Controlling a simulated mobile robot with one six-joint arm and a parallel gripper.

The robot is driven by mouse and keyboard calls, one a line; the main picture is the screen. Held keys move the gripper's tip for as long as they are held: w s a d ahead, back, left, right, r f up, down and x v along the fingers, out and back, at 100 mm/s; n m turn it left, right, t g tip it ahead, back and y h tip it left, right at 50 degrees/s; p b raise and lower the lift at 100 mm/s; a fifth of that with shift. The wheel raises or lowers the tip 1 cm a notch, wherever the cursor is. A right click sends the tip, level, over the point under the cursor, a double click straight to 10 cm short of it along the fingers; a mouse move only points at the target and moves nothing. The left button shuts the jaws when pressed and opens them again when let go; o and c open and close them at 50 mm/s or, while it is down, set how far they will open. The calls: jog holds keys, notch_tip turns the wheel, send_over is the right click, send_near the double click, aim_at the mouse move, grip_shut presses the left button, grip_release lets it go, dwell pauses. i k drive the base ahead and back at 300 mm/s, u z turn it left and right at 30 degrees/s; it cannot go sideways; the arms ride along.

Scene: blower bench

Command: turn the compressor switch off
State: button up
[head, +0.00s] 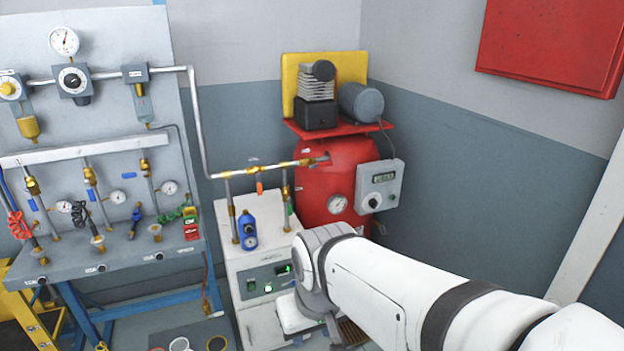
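The compressor is a red upright tank (325,190) at the back corner, with a motor and finned pump head on top. A grey control box (396,178) is fixed to its right side. The box has a small display (383,178) and below it a dark round knob (374,202), which looks like the switch; its setting is too small to read. My white arm crosses the lower right, in front of the compressor's base. Its far end bends down in front of a white cabinet, and my gripper's fingers do not show.
The white cabinet (239,268) with a lit panel stands left of my arm, with a blue bottle-shaped unit (247,230) on it. A pipe with brass fittings (262,170) runs above. A bench with gauges and valves (110,262) fills the left. A red wall box (550,40) hangs upper right.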

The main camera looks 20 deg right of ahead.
aim_at(372, 203)
jog(key=u, duration=2.25)
jog(key=k, duration=1.25)
jog(key=z, duration=1.8)
jog(key=i, duration=1)
